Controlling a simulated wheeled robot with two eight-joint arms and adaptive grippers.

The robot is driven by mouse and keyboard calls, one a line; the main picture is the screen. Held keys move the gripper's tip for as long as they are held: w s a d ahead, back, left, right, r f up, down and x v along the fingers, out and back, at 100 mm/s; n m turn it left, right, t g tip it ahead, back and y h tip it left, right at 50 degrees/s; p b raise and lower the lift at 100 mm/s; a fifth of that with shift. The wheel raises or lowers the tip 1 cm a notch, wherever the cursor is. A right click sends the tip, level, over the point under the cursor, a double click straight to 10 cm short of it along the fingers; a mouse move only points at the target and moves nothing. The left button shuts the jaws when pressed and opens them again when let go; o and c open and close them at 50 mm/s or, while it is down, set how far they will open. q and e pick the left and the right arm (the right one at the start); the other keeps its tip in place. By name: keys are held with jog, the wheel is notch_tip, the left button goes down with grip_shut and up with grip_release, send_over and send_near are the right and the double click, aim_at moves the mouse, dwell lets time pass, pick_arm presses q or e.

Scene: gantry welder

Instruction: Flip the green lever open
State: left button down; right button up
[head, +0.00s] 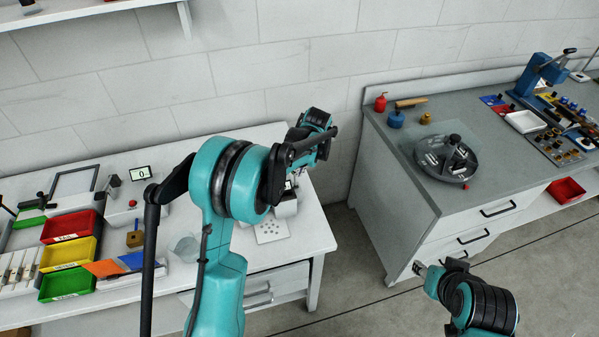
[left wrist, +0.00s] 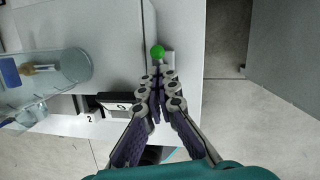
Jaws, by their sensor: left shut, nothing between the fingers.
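A round green knob (left wrist: 157,51) shows in the left wrist view, on a small light-coloured mount beside a pale surface. It is the only part of the green lever I can make out. My left gripper (left wrist: 164,76) is shut and empty, with its fingertips just below the knob in the picture. Whether they touch it I cannot tell. In the head view my left arm covers the knob, and the left wrist is over the right end of the white bench (head: 318,232). My right gripper (head: 419,268) is low at the right, small and partly hidden, in front of the grey cabinet.
A clear glass vessel (left wrist: 45,82) lies to the left in the left wrist view. Red (head: 70,227), yellow (head: 68,253) and green (head: 66,284) bins stand on the white bench. A grey cabinet (head: 400,185) is across a floor gap and holds a round tray (head: 447,172).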

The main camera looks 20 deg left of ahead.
pick_arm(q)
jog(key=shift+s+d+r, duration=0.1)
jog(key=shift+r+p, duration=0.45)
jog(key=shift+r, duration=0.3)
jog(key=p+v, duration=0.3)
jog(key=v, duration=1)
jog(key=shift+d, duration=0.3)
jog(key=shift+s+f, duration=0.1)
